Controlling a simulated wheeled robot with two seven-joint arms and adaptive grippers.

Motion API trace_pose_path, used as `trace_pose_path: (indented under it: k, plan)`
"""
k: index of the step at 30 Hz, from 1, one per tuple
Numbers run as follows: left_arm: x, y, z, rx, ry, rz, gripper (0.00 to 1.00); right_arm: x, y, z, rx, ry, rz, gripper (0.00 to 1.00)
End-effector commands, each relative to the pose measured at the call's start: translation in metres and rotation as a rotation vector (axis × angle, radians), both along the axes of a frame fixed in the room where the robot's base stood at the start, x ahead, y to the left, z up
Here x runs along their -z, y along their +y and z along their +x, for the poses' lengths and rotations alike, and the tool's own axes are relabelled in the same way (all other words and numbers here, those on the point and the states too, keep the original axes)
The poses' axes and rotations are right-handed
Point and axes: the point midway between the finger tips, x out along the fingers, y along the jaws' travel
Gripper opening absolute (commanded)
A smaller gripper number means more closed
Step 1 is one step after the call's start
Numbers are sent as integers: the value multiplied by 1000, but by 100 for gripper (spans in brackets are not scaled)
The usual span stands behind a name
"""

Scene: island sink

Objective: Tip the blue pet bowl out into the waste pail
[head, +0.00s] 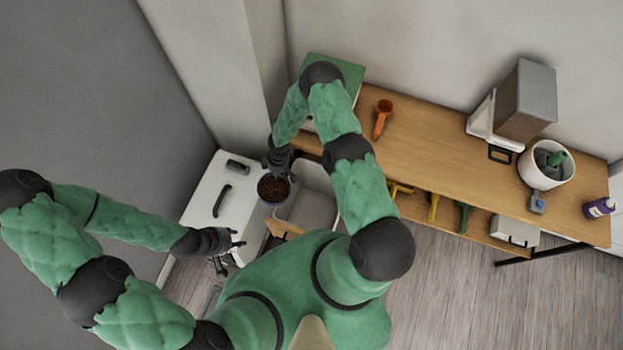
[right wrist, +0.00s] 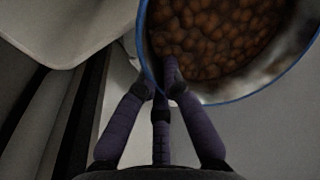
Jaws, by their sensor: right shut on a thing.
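The blue pet bowl (head: 268,203) is in the head view, left of centre, full of brown kibble. Its blue rim and pale inside fill the upper right of the right wrist view (right wrist: 228,101). My right gripper (head: 279,168) is shut on the bowl's rim, with one finger inside over the kibble. The bowl is held close to the left edge of an open, pale bin that looks like the waste pail (head: 318,212). The bowl looks about level. My left gripper (head: 232,255) is open and empty, lower left of the bowl. The bowl's underside is hidden.
A white cabinet (head: 205,185) with dark handles stands left of the bowl. A wooden bench (head: 430,150) along the wall carries an orange scoop (head: 382,118), a white bucket (head: 533,177) and a purple bottle (head: 598,208). Wooden floor (head: 440,290) is clear at the lower right.

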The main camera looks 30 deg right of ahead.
Motion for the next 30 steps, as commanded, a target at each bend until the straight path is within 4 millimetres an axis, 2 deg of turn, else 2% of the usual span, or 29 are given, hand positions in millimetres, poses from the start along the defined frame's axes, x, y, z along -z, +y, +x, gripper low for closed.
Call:
trace_pose_path:
  k: [1, 5, 10, 16, 19, 28, 30]
  plan:
    - [-7, 0, 0, 0, 0, 0, 40, -5, -4, -2, 3, -14, 17, 0]
    - [-15, 0, 0, 0, 0, 0, 40, -8, -8, -7, 2, -53, 69, 0]
    - [-13, 0, 0, 0, 0, 0, 40, -8, -13, -5, 3, -86, 90, 0]
    - [-17, 0, 0, 0, 0, 0, 40, -12, -14, -12, 1, -107, 132, 0]
    - [9, 0, 0, 0, -1, 0, 40, -6, -18, -9, 2, -126, 145, 0]
    - [52, 0, 0, 0, 0, 0, 40, -10, -21, -17, 2, -164, 194, 0]
    - [68, 0, 0, 0, 0, 0, 40, -10, -25, -18, 4, -182, 215, 0]
